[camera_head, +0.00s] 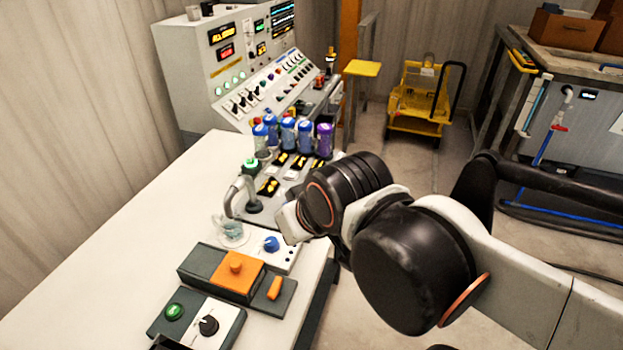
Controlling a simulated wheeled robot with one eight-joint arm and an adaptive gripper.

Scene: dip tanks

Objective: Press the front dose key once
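A grey dosing panel (286,205) lies on the white bench, with several blue and purple capped bottles (288,134) behind it. Several dark keys with yellow markings show on it. The nearest is the front key (268,186), just left of my wrist; others, including a key (280,159), sit farther back. Which of them are dose keys I cannot read. My arm reaches in from the right, and my gripper (288,222) shows only as a pale piece at its end, over the panel's near right side. Its fingertips are hidden or too small to judge, and no contact with a key is visible.
A curved grey pipe (231,192) and a clear glass vessel (231,231) stand close left of my gripper. Nearer are a blue-knob box (271,244), an orange-topped box (236,265) and a green-button box (174,311). The bench's left side (110,250) is clear.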

